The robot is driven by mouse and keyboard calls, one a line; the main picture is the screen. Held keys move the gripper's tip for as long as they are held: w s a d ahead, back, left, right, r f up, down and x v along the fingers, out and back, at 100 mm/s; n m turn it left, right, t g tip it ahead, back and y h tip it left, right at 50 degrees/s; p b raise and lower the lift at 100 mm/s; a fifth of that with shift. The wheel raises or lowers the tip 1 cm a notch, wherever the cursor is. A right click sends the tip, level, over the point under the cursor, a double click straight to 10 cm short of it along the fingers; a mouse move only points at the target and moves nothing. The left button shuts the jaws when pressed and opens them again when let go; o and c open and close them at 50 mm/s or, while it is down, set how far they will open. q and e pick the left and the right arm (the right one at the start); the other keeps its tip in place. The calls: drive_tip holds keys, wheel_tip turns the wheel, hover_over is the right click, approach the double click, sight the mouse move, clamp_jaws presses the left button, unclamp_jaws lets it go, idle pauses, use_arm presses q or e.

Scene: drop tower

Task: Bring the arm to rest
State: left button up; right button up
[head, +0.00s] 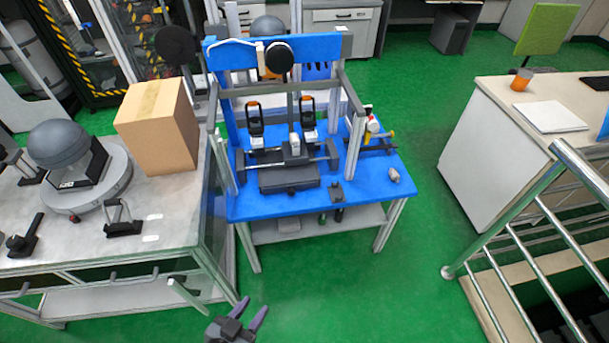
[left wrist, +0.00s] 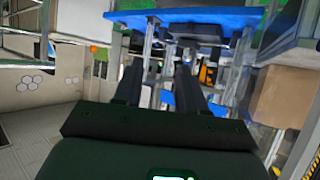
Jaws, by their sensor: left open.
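My left gripper (head: 250,314) is low in the head view, in front of the work tables and over the green floor. Its two fingers are spread and nothing is between them. In the left wrist view the fingers (left wrist: 160,88) stand apart with empty space between, and the blue table lies beyond them. The blue table (head: 365,196) with its metal drop-tower frame (head: 345,100) stands in the middle, clear of the gripper. My right gripper does not show in either view.
A grey table (head: 180,225) at left holds a cardboard box (head: 158,128) and a dark sphere (head: 58,143) on a round base. A metal railing (head: 550,195) and a white counter (head: 490,150) stand at right. Green floor (head: 400,270) is free between them.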

use_arm(q)
drive_tip(key=s+a+f+n+g+y, duration=0.3)
drive_tip(key=s+a+g+y, duration=0.2)
drive_tip(key=s+a+g, duration=0.4)
wheel_tip(320, 180, up, 38)
drive_tip(key=t+p, duration=0.1)
drive_tip(key=p, duration=3.7)
drive_tip(key=shift+s+a, duration=0.25)
drive_tip(key=shift+a, duration=0.15)
